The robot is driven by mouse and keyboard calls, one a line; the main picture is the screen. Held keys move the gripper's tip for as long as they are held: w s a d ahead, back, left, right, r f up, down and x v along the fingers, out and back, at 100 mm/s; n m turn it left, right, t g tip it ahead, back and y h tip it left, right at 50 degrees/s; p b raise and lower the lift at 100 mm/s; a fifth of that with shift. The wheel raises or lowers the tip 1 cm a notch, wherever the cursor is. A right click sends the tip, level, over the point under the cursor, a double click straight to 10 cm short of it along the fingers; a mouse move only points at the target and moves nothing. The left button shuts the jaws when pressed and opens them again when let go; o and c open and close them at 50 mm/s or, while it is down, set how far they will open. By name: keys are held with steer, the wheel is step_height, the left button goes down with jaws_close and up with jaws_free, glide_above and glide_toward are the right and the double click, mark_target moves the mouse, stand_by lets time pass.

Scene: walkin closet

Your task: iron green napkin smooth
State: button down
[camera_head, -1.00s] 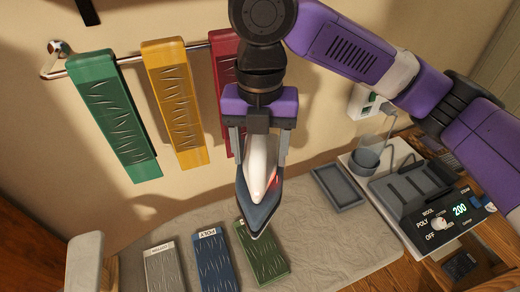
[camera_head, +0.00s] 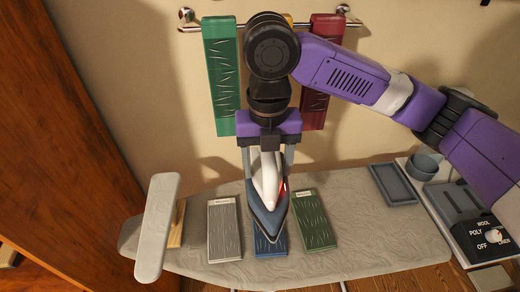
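My gripper (camera_head: 267,166) is shut on a white-and-dark-blue iron (camera_head: 268,192), its fingers on both sides of the body. The iron hangs tip down, in front of the blue textured napkin (camera_head: 269,232) in this view; its height above the board is hard to tell. A dark green napkin (camera_head: 314,220) with wavy wrinkle marks and a small white label lies on the ironing board (camera_head: 360,235), just right of the iron. A brighter green wrinkled cloth (camera_head: 222,75) hangs on the wall rail. A grey napkin (camera_head: 224,230) lies left of the blue one.
A red cloth (camera_head: 316,105) hangs on the rail (camera_head: 355,22); a yellow one is mostly behind my arm. A pale padded arm (camera_head: 157,228) rises at the board's left. A grey tray (camera_head: 393,184), a bowl (camera_head: 423,165) and a dial unit (camera_head: 482,236) are at right.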

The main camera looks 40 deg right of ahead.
steer(key=shift+n, duration=0.5)
steer(key=shift+s+d+f+b, duration=0.75)
steer(key=shift+s+d+f, duration=0.55)
steer(key=shift+d+f, duration=0.9)
steer(key=shift+s+d+f+b, duration=0.75)
steer(key=shift+s+d+f, duration=0.6)
steer(key=shift+f, duration=1.45)
steer(key=shift+s+d+f+b, duration=0.75)
steer(key=shift+s+d+f, duration=0.45)
steer(key=shift+d+f, duration=1.05)
steer(key=shift+a+f+b, duration=0.35)
steer(key=shift+f+b, duration=0.05)
steer(key=shift+f, duration=0.35)
step_height(320, 180, up, 6)
steer(key=p, duration=0.4)
